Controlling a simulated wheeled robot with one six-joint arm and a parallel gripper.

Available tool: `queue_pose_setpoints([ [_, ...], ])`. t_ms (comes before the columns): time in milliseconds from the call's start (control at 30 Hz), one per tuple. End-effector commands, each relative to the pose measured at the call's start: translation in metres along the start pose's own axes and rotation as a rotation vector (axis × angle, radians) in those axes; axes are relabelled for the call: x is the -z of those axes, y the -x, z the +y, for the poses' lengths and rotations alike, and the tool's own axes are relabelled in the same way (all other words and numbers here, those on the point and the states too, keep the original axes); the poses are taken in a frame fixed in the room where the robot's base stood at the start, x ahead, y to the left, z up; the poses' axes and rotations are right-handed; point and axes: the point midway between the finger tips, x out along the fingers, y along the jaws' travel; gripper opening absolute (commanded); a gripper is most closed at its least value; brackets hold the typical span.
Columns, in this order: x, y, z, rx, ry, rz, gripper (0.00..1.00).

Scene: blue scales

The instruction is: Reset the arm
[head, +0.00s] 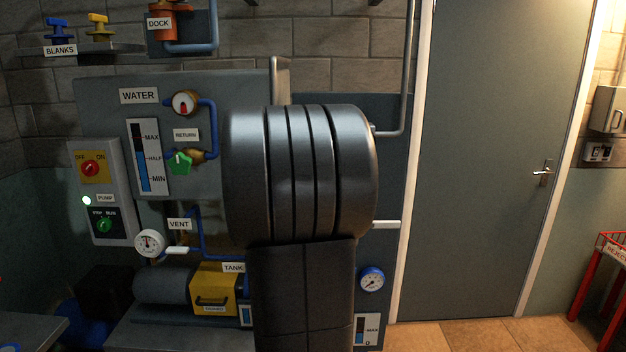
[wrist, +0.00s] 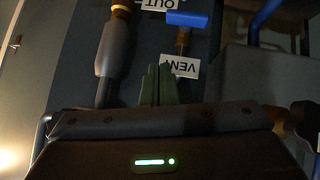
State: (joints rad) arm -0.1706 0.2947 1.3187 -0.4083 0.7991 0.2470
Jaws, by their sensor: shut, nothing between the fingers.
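My arm (head: 300,175) fills the middle of the head view and hides part of the panel behind it. My gripper does not show in the head view. In the wrist view the fingers of my gripper (wrist: 157,84) are together, dark green and empty. They point toward a dark panel that appears upside down. An upside-down VENT label (wrist: 179,66) lies just beyond and to the right of the fingertips. I cannot tell whether the fingers touch anything.
In the wrist view a blue handle (wrist: 187,19) is near the fingers, with a grey pipe (wrist: 115,50) to their left. In the head view a water panel (head: 225,92), pump switch box (head: 98,160) and yellow tank unit (head: 214,288) stand left. A closed door (head: 490,150) is right.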

Motion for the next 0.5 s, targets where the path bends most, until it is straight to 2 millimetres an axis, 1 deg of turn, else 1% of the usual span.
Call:
queue_pose_setpoints([
  [33,0.0,-0.011,-0.002,0.0,0.0,-0.005,0.0],
  [267,0.0,-0.054,-0.008,-0.001,-0.001,-0.005,0.0],
  [300,-0.005,-0.064,-0.011,0.0,0.0,-0.004,0.0],
  [333,-0.009,-0.069,-0.014,0.0,0.0,-0.003,0.0],
  [500,-0.018,-0.083,-0.021,0.001,-0.001,0.0,0.0],
])
